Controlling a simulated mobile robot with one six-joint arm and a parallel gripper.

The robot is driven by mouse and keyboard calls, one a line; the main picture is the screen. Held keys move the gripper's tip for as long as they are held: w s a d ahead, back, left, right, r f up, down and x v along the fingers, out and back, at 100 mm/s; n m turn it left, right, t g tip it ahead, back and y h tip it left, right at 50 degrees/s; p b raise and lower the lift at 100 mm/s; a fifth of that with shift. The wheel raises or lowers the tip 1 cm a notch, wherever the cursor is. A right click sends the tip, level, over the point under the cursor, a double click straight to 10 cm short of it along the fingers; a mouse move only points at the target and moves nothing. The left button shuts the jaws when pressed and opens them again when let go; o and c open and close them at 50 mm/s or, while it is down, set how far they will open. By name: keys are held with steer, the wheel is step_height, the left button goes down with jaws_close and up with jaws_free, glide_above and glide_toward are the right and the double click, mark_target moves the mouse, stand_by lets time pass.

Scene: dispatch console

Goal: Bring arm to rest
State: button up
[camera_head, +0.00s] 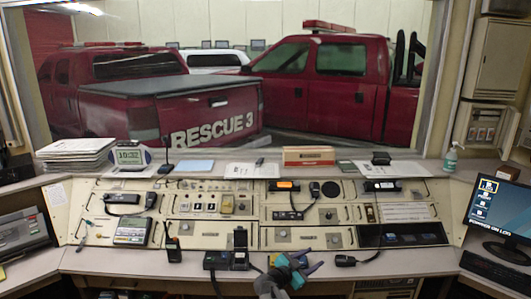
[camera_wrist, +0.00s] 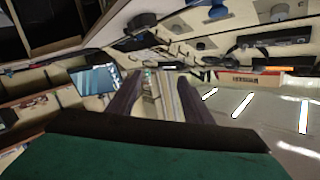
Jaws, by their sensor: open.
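My gripper (camera_head: 312,259) shows low in the head view, just right of centre, in front of the console (camera_head: 205,264) and near its front edge. Its dark fingers are spread apart. In the wrist view my gripper (camera_wrist: 158,84) also shows open, with nothing between the fingers. The wrist view is strongly tilted, with the console along its top and a monitor (camera_wrist: 92,78) to the left.
Handheld radios (camera_head: 240,246) stand near the front edge, left of my gripper. A corded handset (camera_head: 345,260) lies to its right. A monitor (camera_head: 500,206) and keyboard (camera_head: 497,270) are at far right. A paper stack (camera_head: 75,149) and sanitizer bottle (camera_head: 451,158) stand behind.

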steer(key=s+d+f+n+t+y+b, duration=0.1)
steer(key=s+f+n+t+y, duration=0.2)
steer(key=f, duration=0.6)
steer(key=s+d+f+n+y+b, duration=0.1)
steer(key=s+d+f+n+y, duration=0.1)
steer(key=f+n+y, duration=0.45)
steer(key=s+a+f+n+g+y+b, duration=0.1)
steer(key=s+a+f+n+g+y, duration=0.2)
steer(key=s+f, duration=0.6)
steer(key=s+a+f+n+g+y, duration=0.1)
steer(key=s+a+f+g, duration=0.25)
steer(key=s+f, duration=0.55)
steer(key=s+a+f+n+g, duration=0.15)
steer(key=s+f+g, duration=0.5)
steer(key=s, duration=0.75)
steer(key=s+d+r+g, duration=0.1)
steer(key=s+d+g, duration=0.1)
steer(key=s, duration=0.6)
steer(key=s+d+r+m+g+h, duration=0.1)
steer(key=s+g, duration=0.3)
steer(key=s, duration=0.5)
steer(key=shift+d+g, duration=0.3)
steer(key=shift+d, duration=0.25)
